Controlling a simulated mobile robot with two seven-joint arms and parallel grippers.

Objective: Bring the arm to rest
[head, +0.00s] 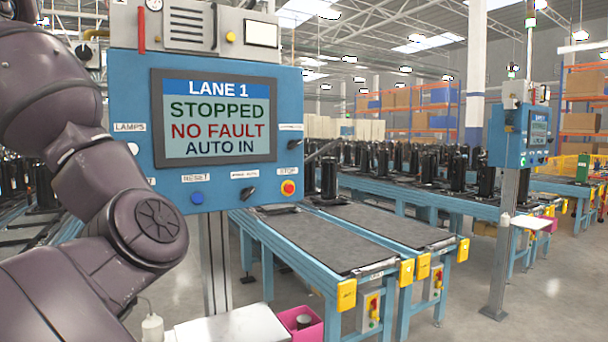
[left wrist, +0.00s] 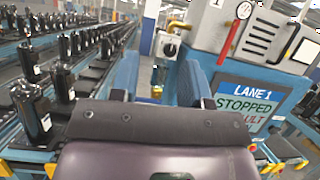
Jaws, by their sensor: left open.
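My left arm fills the left side of the head view, bent close in front of the blue control panel (head: 290,105). Its gripper is out of that view. In the left wrist view my left gripper (left wrist: 158,78) is open, its two blue fingers apart with nothing between them. The panel's screen (head: 217,118) reads LANE 1, STOPPED, NO FAULT, AUTO IN; part of it also shows in the left wrist view (left wrist: 245,100), right of the fingers. Below the screen are a blue button (head: 197,198), a black knob (head: 248,193) and a red stop button (head: 288,187). My right gripper is not in view.
Conveyor lanes (head: 345,235) run behind the panel, with several black compressors (head: 487,180) at the back. A pink bin (head: 299,322) stands low beside the panel post (head: 216,265). A second panel (head: 520,135) stands at the right. Grey floor lies open at front right.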

